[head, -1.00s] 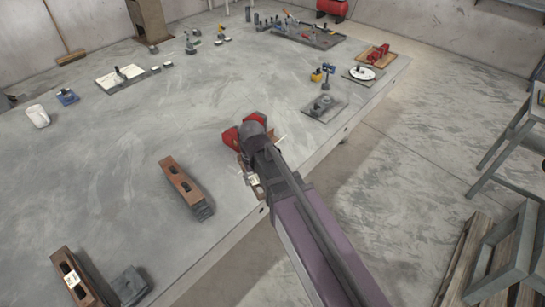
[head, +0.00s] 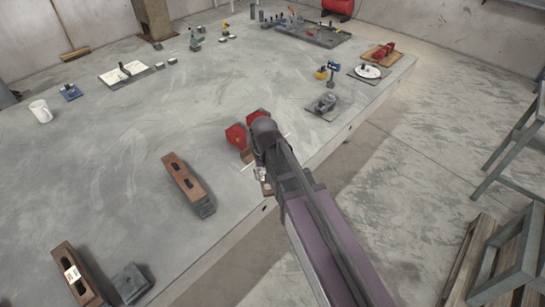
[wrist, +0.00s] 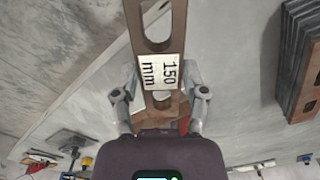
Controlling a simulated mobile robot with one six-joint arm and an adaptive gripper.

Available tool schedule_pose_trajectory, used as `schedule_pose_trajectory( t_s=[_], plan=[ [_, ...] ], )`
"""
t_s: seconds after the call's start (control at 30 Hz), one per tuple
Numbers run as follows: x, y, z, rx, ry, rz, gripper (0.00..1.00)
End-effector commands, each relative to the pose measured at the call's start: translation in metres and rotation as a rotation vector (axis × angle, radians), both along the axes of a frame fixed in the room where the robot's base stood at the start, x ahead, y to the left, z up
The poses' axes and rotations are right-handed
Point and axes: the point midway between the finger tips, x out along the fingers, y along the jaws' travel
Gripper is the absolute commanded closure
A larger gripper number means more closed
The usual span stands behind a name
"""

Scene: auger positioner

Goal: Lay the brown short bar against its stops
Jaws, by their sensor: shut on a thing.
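The brown short bar (wrist: 160,72) has slotted holes and a white label reading 150 mm. In the wrist view my gripper (wrist: 160,82) is shut on it, one finger at each long side near the label. Red blocks (head: 236,137) stand just past the gripper. I cannot tell whether the bar touches anything, and I cannot make out its stops.
Another brown slotted bar (head: 182,175) lies on a dark block to the left. A labelled brown bar (head: 68,268) and a grey block (head: 130,283) are at the lower left. A dark fixture (head: 324,105) stands near the right edge. The table's middle (head: 150,130) is clear.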

Motion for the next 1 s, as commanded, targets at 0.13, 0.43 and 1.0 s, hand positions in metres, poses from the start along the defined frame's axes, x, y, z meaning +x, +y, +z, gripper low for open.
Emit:
schedule_pose_trajectory(
  t_s=[0.13, 0.43, 1.0],
  plan=[
    [0.013, -0.008, -0.016, 0.000, 0.000, -0.181, 1.00],
    [0.039, -0.028, -0.040, 0.000, 0.000, -0.596, 1.00],
    [0.057, -0.045, -0.056, 0.000, 0.000, -0.948, 1.00]
  ],
)
